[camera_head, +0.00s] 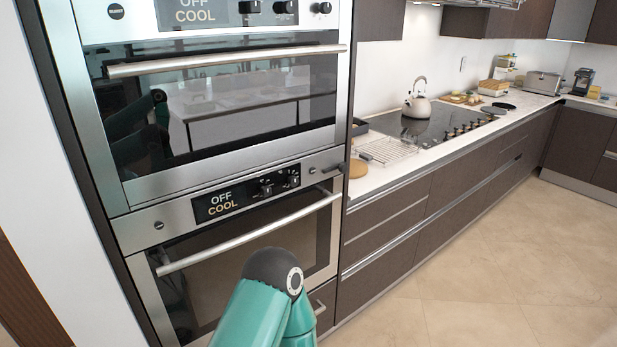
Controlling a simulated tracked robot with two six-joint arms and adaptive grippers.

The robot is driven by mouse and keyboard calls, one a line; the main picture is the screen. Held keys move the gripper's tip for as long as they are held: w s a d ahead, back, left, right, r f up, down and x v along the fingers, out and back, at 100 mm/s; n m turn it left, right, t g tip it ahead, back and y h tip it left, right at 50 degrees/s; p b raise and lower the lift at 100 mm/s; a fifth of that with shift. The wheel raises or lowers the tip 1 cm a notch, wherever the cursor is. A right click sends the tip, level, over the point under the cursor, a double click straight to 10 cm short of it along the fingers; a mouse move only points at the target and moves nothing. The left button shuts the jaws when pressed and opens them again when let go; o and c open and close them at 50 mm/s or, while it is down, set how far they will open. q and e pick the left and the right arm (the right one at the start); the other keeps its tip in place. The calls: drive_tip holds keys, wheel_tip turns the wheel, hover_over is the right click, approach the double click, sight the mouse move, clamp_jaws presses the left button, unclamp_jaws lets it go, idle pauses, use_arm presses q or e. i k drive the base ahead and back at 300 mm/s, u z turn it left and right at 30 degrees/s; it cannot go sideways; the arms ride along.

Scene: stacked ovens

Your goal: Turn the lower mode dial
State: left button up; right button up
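The lower oven's control panel (168,222) runs between the two stacked ovens. Its display (221,203) reads "OFF COOL". Two dark dials, a left one (267,189) and a right one (293,180), sit to the right of the display. A further dark knob-like part (324,171) is at the panel's right end. I cannot read which dial sets the mode. A teal arm link of mine with a dark joint rises at the bottom centre, in front of the lower oven door. I cannot tell which arm it belongs to. Neither gripper is in view.
The lower oven's handle bar (250,233) runs just below the panel. The upper oven (222,95) has its own handle (225,61), display and knobs. A counter (455,139) with a kettle (417,104) and hob extends right. The floor (490,265) at right is clear.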

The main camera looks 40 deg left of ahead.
sight(266, 191)
drive_tip(key=u, duration=0.3)
drive_tip(key=i, duration=1)
drive_tip(key=u, duration=0.5)
drive_tip(key=k, duration=0.9)
drive_tip(key=u, duration=0.15)
drive_tip(key=i, duration=0.95)
drive_tip(key=z, duration=0.05)
